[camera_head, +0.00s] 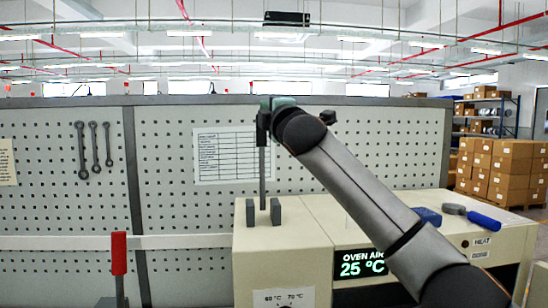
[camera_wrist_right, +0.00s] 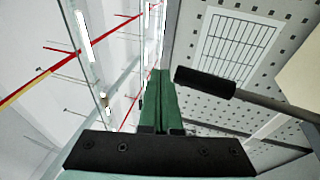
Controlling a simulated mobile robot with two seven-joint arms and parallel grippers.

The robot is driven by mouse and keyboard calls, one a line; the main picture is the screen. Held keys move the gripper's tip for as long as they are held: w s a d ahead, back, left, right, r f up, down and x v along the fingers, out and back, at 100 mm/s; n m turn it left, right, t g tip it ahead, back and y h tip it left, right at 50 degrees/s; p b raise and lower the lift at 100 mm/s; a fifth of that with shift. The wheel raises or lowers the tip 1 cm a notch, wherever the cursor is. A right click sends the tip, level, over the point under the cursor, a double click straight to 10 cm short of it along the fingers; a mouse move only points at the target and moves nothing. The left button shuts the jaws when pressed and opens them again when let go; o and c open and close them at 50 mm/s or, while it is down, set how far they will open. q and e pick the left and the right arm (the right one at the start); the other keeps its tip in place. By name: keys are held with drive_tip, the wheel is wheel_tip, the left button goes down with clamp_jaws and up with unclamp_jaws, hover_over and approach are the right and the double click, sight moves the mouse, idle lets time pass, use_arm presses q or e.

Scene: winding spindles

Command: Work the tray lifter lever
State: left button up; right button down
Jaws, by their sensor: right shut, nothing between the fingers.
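A lever with a grey rod (camera_head: 262,178) stands upright between two dark grey brackets on top of the cream oven cabinet. Its black grip (camera_wrist_right: 205,83) shows in the right wrist view, with the rod running off to the right. My right gripper (camera_wrist_right: 160,78) has green fingers, shut and empty, beside the end of the black grip; I cannot tell whether they touch. In the head view the right gripper (camera_head: 277,103) is at the lever's top, and my forearm comes in from the lower right. My left gripper is not in view.
A red-handled lever (camera_head: 119,254) stands at the lower left. The oven cabinet (camera_head: 300,240) has a display reading 25 °C. A blue block (camera_head: 427,216) and a blue-handled tool (camera_head: 472,214) lie on its right top. A pegboard (camera_head: 215,165) with spanners stands behind.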

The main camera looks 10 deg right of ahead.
drive_tip(key=shift+w, duration=1.3)
drive_tip(key=shift+w+f, duration=0.1)
